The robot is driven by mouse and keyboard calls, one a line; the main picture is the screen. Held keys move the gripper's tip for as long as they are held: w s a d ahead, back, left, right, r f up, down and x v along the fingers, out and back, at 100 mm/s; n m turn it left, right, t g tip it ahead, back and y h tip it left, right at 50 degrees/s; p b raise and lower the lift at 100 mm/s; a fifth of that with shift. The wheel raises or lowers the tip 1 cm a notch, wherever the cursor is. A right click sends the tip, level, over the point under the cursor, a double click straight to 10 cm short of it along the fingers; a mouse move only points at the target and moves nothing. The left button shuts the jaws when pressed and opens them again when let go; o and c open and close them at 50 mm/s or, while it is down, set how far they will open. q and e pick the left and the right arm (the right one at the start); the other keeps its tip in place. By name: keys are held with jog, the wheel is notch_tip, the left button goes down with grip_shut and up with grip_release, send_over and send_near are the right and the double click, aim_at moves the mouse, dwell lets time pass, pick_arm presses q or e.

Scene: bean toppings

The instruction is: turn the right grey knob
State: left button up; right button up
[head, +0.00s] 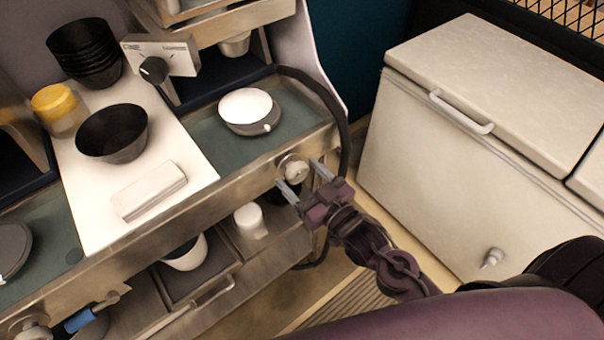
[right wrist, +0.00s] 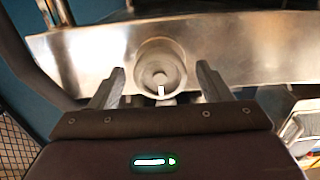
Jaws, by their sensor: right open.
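The right grey knob (head: 294,170) sits on the steel front panel of the counter, at its right end. It also shows in the right wrist view (right wrist: 161,72), round, with a pale mark at its lower edge. My right gripper (head: 305,174) is open, with one finger on each side of the knob in the head view. In the right wrist view the open fingers (right wrist: 160,80) stand left and right of the knob, with gaps between. I cannot tell whether they touch it. My left gripper is not in view.
The steel front panel (head: 225,200) runs along the counter. A dark hose (head: 335,110) hangs close by. A white chest freezer (head: 440,150) stands right.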

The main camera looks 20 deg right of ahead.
jog(key=shift+w, duration=0.1)
jog(key=c, duration=0.9)
jog(key=shift+c, duration=0.2)
jog(key=m+p, duration=0.2)
jog(key=m, duration=0.1)
jog(key=shift+r+p, duration=0.2)
jog(key=shift+p, duration=0.15)
jog(key=m+p, duration=0.4)
jog(key=m, duration=0.2)
jog(key=m+p, duration=0.3)
jog(key=m, duration=0.3)
jog(key=shift+p, duration=0.35)
jog(key=shift+f+m+p, duration=0.15)
jog(key=shift+m+p, duration=1.15)
jog(key=shift+m, duration=0.9)
